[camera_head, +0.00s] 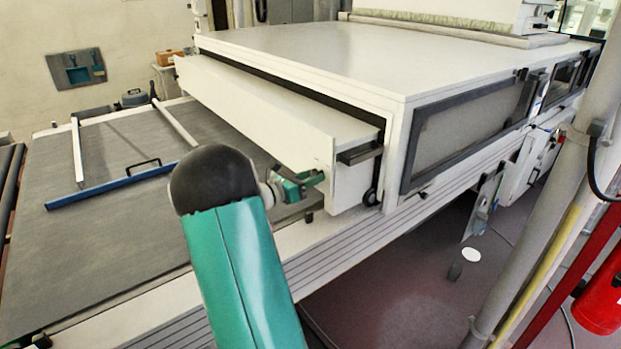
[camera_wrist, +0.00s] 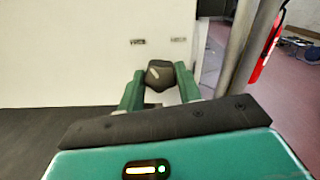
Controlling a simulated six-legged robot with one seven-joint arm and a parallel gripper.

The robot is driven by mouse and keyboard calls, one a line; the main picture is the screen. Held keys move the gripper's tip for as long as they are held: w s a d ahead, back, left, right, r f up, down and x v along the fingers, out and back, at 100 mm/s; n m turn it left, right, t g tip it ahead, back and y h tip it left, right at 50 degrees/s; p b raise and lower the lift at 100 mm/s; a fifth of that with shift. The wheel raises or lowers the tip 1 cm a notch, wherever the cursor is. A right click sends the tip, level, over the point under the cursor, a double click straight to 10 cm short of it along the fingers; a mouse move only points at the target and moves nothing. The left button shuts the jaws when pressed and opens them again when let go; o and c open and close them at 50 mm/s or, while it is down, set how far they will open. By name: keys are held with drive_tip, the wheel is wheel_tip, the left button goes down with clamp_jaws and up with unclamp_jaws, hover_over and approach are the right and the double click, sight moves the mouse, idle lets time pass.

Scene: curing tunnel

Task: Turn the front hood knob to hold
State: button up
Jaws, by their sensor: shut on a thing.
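The front hood knob (camera_wrist: 161,74) is dark, with a short pale mark on its upper left part, and stands on a white panel (camera_wrist: 80,70). My gripper (camera_wrist: 159,84) has one green finger on each side of it and is shut on it. Two small dark labels, left (camera_wrist: 137,42) and right (camera_wrist: 178,40), sit above the knob; their lettering is too blurred to read. In the head view my gripper (camera_head: 304,186) is at the near end of the white hood (camera_head: 260,105), partly behind my arm; the knob is hidden there.
A grey conveyor bed (camera_head: 110,235) with a blue-edged squeegee bar (camera_head: 110,187) lies left of the hood. A grey post (camera_head: 560,190) and a red extinguisher (camera_head: 603,300) stand at the right. Open floor (camera_head: 390,300) lies below the machine's side.

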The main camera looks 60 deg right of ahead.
drive_tip(key=shift+r, duration=0.25)
drive_tip(key=o, duration=1)
drive_tip(key=shift+f, duration=0.1)
drive_tip(key=shift+a, duration=0.15)
drive_tip(key=v, duration=1.3)
drive_tip(key=shift+w+a, duration=0.2)
drive_tip(key=shift+a, duration=0.05)
